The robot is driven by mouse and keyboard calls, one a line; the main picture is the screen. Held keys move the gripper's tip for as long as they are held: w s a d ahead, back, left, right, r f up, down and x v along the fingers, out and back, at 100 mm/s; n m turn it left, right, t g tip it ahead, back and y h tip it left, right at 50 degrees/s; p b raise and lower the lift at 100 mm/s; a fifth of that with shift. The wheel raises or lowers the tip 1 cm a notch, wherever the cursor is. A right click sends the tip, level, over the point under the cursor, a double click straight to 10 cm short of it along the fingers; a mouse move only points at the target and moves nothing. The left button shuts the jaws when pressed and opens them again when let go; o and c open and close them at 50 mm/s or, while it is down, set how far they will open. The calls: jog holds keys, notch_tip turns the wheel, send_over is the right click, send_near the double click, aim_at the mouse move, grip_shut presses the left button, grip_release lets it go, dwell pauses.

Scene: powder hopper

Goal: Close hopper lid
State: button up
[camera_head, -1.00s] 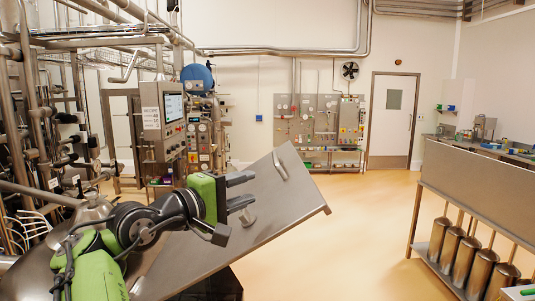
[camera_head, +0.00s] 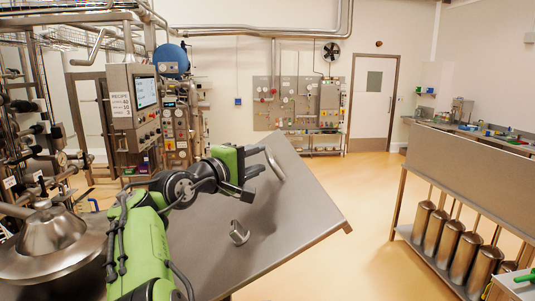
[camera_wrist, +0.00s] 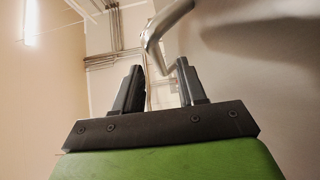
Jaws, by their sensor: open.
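The hopper lid (camera_head: 285,215) is a large flat grey metal panel, raised and tilted, in the middle of the head view. A curved bar handle (camera_head: 273,163) stands near its upper edge. A short metal knob (camera_head: 239,233) sticks out of its face. My gripper (camera_head: 261,161) is open, with its fingers pointing at the handle from the left. In the wrist view, the handle (camera_wrist: 167,20) shows just beyond and partly between the open fingertips (camera_wrist: 159,66). Nothing is held. Whether a finger touches the handle cannot be told. My arm hides part of the lid's left side.
A rounded metal vessel top (camera_head: 52,235) is at the lower left, beside my arm. A control panel (camera_head: 134,105) and pipework stand behind. A metal rack with cylinders (camera_head: 450,240) is at the right. Open floor (camera_head: 350,200) lies between it and the lid.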

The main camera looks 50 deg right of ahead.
aim_at(269, 151)
jog(key=d, duration=0.4)
jog(key=shift+s+d+r+p, duration=0.1)
jog(key=shift+s+r+p, duration=0.1)
jog(key=shift+p, duration=0.1)
jog(key=shift+w+d+f, duration=0.1)
jog(key=shift+w+d, duration=0.15)
jog(key=shift+d, duration=0.05)
jog(key=shift+s+a, duration=0.1)
grip_shut()
